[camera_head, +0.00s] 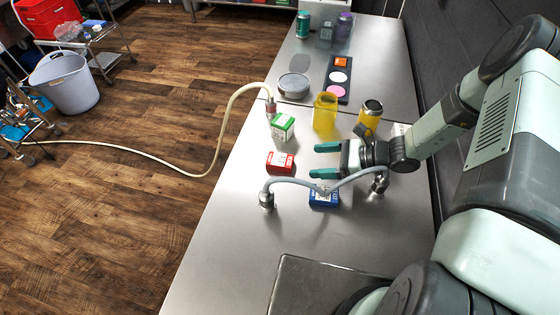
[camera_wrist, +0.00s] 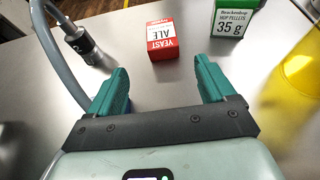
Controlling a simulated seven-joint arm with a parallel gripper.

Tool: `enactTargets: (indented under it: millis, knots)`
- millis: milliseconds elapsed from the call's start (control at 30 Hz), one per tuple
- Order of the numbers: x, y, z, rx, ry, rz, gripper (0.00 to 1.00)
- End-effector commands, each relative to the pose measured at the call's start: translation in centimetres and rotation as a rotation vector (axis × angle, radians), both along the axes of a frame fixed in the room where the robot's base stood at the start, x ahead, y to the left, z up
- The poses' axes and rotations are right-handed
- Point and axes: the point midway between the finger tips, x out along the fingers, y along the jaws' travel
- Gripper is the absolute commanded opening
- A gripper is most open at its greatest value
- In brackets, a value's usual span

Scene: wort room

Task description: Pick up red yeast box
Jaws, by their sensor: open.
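The red yeast box (camera_head: 280,162) lies on the steel counter, left of my gripper in the head view. The open fingers also show in the wrist view (camera_wrist: 163,80).
A green hop pellets box (camera_head: 283,127) stands just behind the red box. A blue box (camera_head: 324,200) sits under a grey hose (camera_head: 292,181) in front of my gripper. A yellow container (camera_head: 325,112) and a yellow bottle (camera_head: 370,113) stand behind my gripper. The counter's left front is clear.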

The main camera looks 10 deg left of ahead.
Motion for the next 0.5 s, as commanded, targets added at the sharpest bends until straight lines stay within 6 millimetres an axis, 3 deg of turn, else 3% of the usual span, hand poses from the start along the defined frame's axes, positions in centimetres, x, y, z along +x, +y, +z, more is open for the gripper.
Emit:
enactTargets:
  millis: [233,500]
  knots:
    - [-0.2,3.7,-1.4,0.001,0.001,0.006,0.83]
    - [0.0,5.9,-2.2,0.000,-0.001,0.006,0.83]
